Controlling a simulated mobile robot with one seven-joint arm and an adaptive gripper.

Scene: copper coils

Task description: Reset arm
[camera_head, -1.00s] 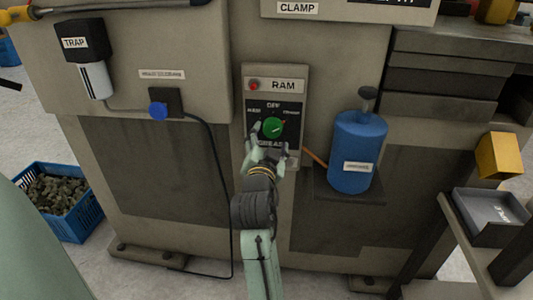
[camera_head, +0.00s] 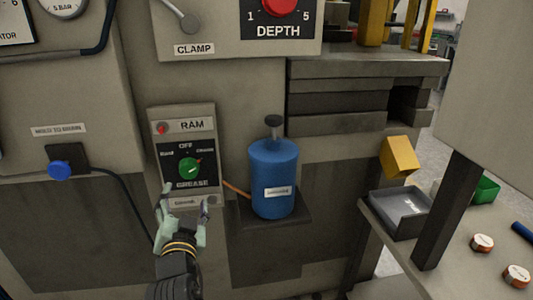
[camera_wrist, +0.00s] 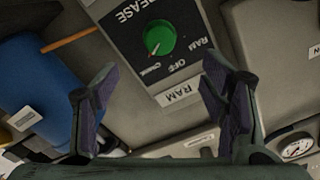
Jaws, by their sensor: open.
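My gripper (camera_head: 188,203) is open and empty in front of the lower part of the RAM switch panel (camera_head: 210,150). In the head view its fingers stand just below the green knob (camera_head: 190,168), apart from it. The wrist view shows the two fingers (camera_wrist: 160,112) spread wide. Between and beyond them lie the same panel and the green knob (camera_wrist: 160,37), seen upside down, with nothing between the jaws. The knob's white mark points away from OFF, toward one side.
A blue bottle (camera_head: 274,180) stands on a small shelf right of the panel. A blue knob (camera_head: 60,170) with a black cable is at left. At right are a yellow block (camera_head: 399,157), a grey tray (camera_head: 400,215) and copper coils (camera_head: 482,243) on a table.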

